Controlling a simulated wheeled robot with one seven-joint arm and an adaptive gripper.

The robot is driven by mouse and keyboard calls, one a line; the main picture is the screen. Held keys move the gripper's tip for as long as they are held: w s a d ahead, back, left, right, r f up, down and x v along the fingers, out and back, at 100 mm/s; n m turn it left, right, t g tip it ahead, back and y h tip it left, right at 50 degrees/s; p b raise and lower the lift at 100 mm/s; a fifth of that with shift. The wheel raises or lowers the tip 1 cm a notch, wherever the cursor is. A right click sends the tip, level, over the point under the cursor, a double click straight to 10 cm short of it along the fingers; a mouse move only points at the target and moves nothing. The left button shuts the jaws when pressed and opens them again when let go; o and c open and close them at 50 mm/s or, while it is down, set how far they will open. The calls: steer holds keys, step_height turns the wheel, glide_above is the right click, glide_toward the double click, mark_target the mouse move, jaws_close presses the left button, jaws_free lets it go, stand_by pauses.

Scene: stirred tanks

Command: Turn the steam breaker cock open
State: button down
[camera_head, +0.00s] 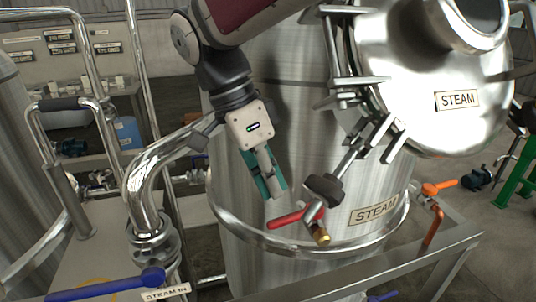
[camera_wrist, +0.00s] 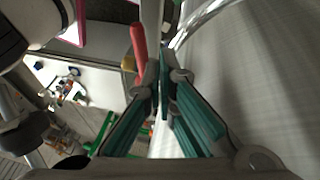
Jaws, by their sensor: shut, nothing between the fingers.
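A small cock with a red lever (camera_head: 290,218) and a brass outlet (camera_head: 320,237) sits low on the front of the steel tank (camera_head: 285,120), left of a STEAM label (camera_head: 374,210). The lever lies nearly level, pointing left. No label naming it the breaker cock is readable. My gripper (camera_head: 271,192), with green-sided fingers, is shut and empty, just above and left of the lever. In the wrist view, the red lever (camera_wrist: 139,42) shows beyond and left of the shut fingertips (camera_wrist: 163,74). Whether they touch it is unclear.
A dark clamp knob (camera_head: 323,189) hangs just above the cock. An orange-handled valve (camera_head: 438,187) stands right of the tank. A blue lever (camera_head: 105,285) and curved steel pipe (camera_head: 150,180) are at left. A steel rail (camera_head: 330,278) crosses the front.

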mark_target(287, 221)
steer(key=shift+s+d+f, duration=0.15)
steer(key=shift+s+f, duration=0.2)
steer(key=shift+f, duration=0.15)
steer(key=shift+s+d+f, duration=0.15)
steer(key=shift+s+f, duration=0.2)
steer(key=shift+f, duration=0.15)
steer(key=shift+s+d+n+t+p, duration=0.1)
steer(key=shift+s+n+t+p, duration=0.2)
steer(key=shift+s+n+p, duration=0.45)
steer(key=shift+s+d+r+n+t+p, duration=0.15)
steer(key=shift+s+n+t+p, duration=0.2)
steer(key=shift+n+p, duration=0.4)
steer(key=s+n+p, duration=0.1)
steer(key=d+n+t+p, duration=0.1)
steer(key=n, duration=0.1)
steer(key=shift+s+d, duration=0.15)
steer(key=shift+s, duration=0.25)
